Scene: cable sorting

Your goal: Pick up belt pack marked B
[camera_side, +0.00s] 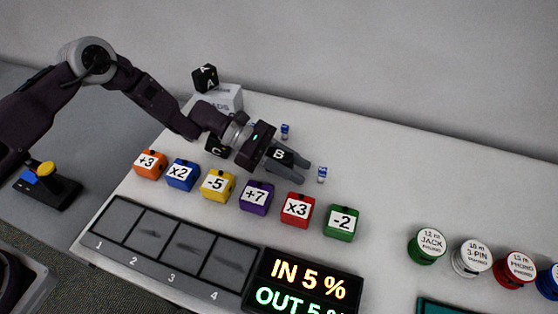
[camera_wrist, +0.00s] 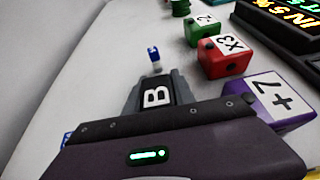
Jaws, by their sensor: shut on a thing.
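The belt pack marked B (camera_side: 279,155) is a black box with a white letter B. It sits between the fingers of my gripper (camera_side: 287,160), which is shut on it. In the wrist view the B face of the belt pack (camera_wrist: 157,96) shows between the two grey fingers (camera_wrist: 155,88). I cannot tell whether the pack touches the table. A black pack marked C (camera_side: 216,147) is partly hidden behind my wrist. A black pack marked A (camera_side: 205,78) is on a whitish box (camera_side: 225,97) at the back left.
Coloured blocks stand in a row in front, including purple +7 (camera_side: 256,197), red x3 (camera_side: 297,209) and green -2 (camera_side: 341,221). A small blue and white item (camera_side: 322,174) stands right of my fingertips. A numbered tray (camera_side: 170,262) and display (camera_side: 305,280) lie nearer. Labelled spools (camera_side: 427,245) stand right.

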